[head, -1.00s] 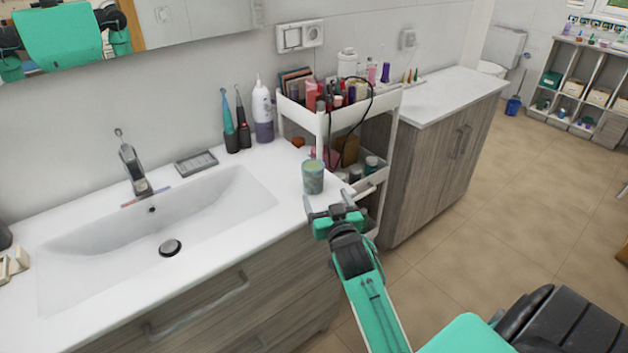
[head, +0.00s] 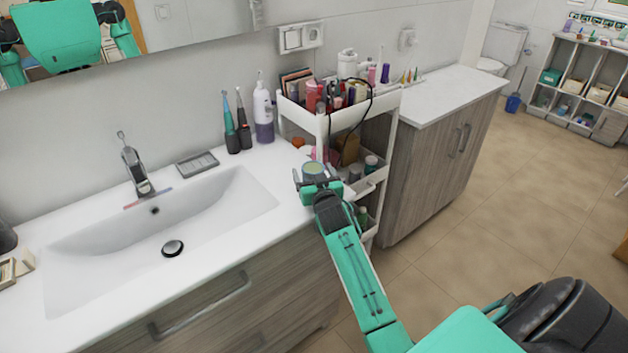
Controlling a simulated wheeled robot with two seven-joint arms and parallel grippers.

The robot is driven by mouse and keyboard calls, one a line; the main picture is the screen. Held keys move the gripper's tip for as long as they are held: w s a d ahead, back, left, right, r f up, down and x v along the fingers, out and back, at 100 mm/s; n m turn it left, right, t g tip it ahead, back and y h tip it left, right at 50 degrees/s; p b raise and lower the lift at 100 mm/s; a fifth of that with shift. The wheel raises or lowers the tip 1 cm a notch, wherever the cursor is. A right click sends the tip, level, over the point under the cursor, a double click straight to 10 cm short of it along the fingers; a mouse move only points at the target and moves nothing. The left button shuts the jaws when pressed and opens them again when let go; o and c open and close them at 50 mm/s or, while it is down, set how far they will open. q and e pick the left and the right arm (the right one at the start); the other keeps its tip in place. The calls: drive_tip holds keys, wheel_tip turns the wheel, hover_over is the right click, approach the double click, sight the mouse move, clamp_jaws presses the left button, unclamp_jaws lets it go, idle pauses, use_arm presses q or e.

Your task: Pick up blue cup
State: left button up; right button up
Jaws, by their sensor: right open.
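The blue cup (head: 314,168) stands at the right end of the white sink counter, beside the cosmetics cart. Only its round rim and top show above my right gripper. My right gripper (head: 315,178) is open and right at the cup, with its fingers toward the cup's sides. The cup's lower body is hidden behind the gripper, so I cannot tell whether the fingers touch it. My left gripper is not in view, apart from parts of my body reflected in the mirror.
The white cart (head: 345,113) stands close behind and right of the cup, with cosmetics on its shelves. Two electric toothbrushes (head: 237,135) and a purple-white bottle (head: 263,112) stand at the wall. The sink basin (head: 150,235) lies left. The counter left of the cup is clear.

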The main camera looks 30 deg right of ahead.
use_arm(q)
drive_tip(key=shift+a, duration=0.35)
use_arm(e)
drive_tip(key=c, duration=1.2)
drive_tip(key=shift+r, duration=0.2)
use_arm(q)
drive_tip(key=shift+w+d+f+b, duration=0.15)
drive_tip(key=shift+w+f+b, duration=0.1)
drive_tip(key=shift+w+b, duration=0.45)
use_arm(e)
drive_tip(key=shift+r, duration=9.75)
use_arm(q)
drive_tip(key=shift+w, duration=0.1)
